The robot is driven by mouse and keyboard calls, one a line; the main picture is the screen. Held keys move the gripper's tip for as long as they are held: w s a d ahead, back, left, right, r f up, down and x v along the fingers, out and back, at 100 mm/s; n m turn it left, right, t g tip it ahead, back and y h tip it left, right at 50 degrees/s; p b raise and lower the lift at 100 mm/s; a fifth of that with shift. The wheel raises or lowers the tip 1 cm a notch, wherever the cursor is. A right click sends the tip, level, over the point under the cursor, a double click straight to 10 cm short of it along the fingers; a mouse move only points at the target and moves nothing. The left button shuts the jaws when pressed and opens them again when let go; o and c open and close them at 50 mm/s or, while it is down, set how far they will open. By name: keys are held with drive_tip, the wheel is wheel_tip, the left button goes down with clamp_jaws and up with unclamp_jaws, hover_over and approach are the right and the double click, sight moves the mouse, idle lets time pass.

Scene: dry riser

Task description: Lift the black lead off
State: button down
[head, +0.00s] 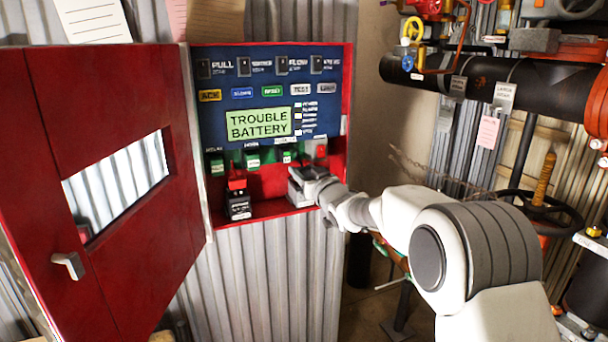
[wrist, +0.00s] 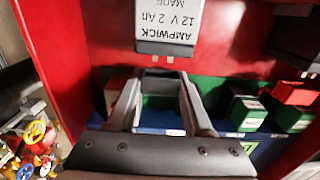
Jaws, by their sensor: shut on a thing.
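A white-labelled battery (wrist: 168,22) marked AMPWICK 12 V 2 Ah stands in the red cabinet; it also shows in the head view (head: 298,193), partly behind my gripper. Two small metal tabs show bare at its edge in the wrist view. My gripper (wrist: 162,84), also in the head view (head: 312,178), is shut on a dark piece between its fingertips, which looks like the black lead (wrist: 161,86). A small gap shows between the fingertips and the battery. The lead's wire is hard to make out.
A second battery (head: 239,205) with a red connector (head: 237,184) stands at the cabinet's left. The blue panel (head: 220,105) above has a display (head: 258,123) reading TROUBLE BATTERY. The red door (head: 100,190) is swung open left. A black pipe (head: 480,80) runs at the right.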

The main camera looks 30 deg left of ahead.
drive_tip(key=shift+r, duration=0.3)
drive_tip(key=shift+c, duration=2.1)
unclamp_jaws()
drive_tip(key=shift+f, duration=0.1)
drive_tip(key=shift+s+d, duration=0.1)
drive_tip(key=shift+d, duration=0.1)
drive_tip(key=v, duration=1.7)
